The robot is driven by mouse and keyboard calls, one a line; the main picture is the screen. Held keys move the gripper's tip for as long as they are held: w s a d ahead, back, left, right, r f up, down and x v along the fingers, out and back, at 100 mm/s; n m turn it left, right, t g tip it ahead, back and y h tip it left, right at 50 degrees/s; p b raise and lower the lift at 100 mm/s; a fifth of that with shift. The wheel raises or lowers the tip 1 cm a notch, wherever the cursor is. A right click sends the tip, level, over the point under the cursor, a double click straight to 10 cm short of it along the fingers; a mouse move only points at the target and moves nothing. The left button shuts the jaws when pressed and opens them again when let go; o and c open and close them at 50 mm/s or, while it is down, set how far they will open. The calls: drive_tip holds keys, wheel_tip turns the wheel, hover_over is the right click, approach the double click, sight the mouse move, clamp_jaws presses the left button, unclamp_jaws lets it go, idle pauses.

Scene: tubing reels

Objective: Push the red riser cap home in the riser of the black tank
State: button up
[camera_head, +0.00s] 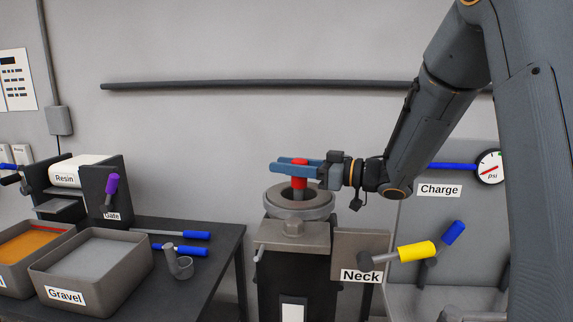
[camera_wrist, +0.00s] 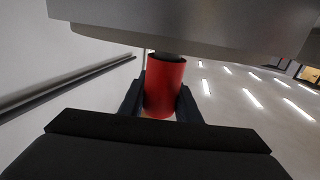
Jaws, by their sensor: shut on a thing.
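The red riser cap (camera_head: 300,182) is upright between the blue fingers of my gripper (camera_head: 285,167), over the middle of the tank's round grey neck. My gripper is shut on it from the right side. A short dark riser (camera_head: 299,194) shows just below the cap inside the neck ring (camera_head: 272,203). The black tank (camera_head: 275,275) stands below. In the wrist view the cap (camera_wrist: 164,88) is between the two dark fingers, and a dark round end (camera_wrist: 168,57) meets its rim by the grey flange (camera_wrist: 200,25). How deeply the cap is seated is hidden.
A "Neck" plate with a yellow-handled lever (camera_head: 416,251) is right of the tank. A dark rail (camera_head: 250,86) runs along the wall behind.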

drive_tip(key=shift+f+b, duration=0.4)
drive_tip(key=shift+f, duration=0.5)
drive_tip(key=o, duration=1.1)
drive_tip(key=shift+o, duration=0.2)
drive_tip(key=shift+b+v, duration=1.4)
drive_tip(key=shift+v, duration=2.5)
